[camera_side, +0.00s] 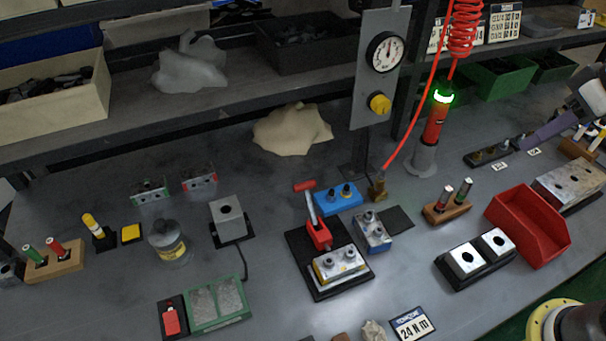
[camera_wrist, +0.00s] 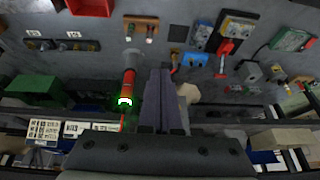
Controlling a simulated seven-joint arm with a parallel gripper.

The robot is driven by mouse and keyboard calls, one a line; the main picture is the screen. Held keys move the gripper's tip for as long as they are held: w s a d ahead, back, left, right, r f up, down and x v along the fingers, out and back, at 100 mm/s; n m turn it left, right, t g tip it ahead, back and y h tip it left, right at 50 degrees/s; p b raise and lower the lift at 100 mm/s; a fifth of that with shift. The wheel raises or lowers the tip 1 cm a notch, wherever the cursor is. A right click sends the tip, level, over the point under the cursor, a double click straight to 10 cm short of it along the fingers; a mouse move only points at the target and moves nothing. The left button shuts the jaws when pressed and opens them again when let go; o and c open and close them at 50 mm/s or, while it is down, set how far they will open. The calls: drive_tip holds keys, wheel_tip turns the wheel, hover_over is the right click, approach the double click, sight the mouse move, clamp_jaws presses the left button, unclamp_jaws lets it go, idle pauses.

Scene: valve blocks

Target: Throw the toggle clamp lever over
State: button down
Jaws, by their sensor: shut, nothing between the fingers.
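The toggle clamp (camera_side: 318,236) has a red body on a black base plate (camera_side: 299,262). Its lever (camera_side: 311,206) stands up, leaning slightly left, with a red cross handle (camera_side: 304,185) on top. A silver block with yellow marks (camera_side: 340,264) sits on the plate in front of the clamp body. My gripper (camera_side: 524,143) is at the far right of the bench, well away from the clamp. In the wrist view its purple fingers (camera_wrist: 160,72) are together and empty.
A red bin (camera_side: 528,226) stands right.

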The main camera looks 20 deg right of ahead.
sight(310, 204)
drive_tip(key=w+a+f+g, duration=0.1)
drive_tip(key=w+a, duration=0.5)
drive_tip(key=w, duration=0.4)
drive_tip(key=w+a+f+g, duration=0.1)
drive_tip(key=w+a, duration=0.5)
drive_tip(key=w, duration=0.3)
drive_tip(key=w+a+f+g, duration=0.1)
drive_tip(key=w+a+f, duration=0.8)
drive_tip(key=a+f, duration=0.3)
drive_tip(key=shift+w+a+f, duration=0.25)
drive_tip(key=shift+a+f, duration=0.1)
drive_tip(key=shift+a, duration=0.6)
drive_tip(key=f, duration=0.6)
drive_tip(key=w+f, duration=0.1)
drive_tip(key=f, duration=0.3)
drive_tip(key=shift+s+r, duration=0.55)
drive_tip(key=shift+s, duration=0.25)
drive_tip(key=shift+s+r, duration=0.55)
drive_tip(key=shift+s, duration=0.2)
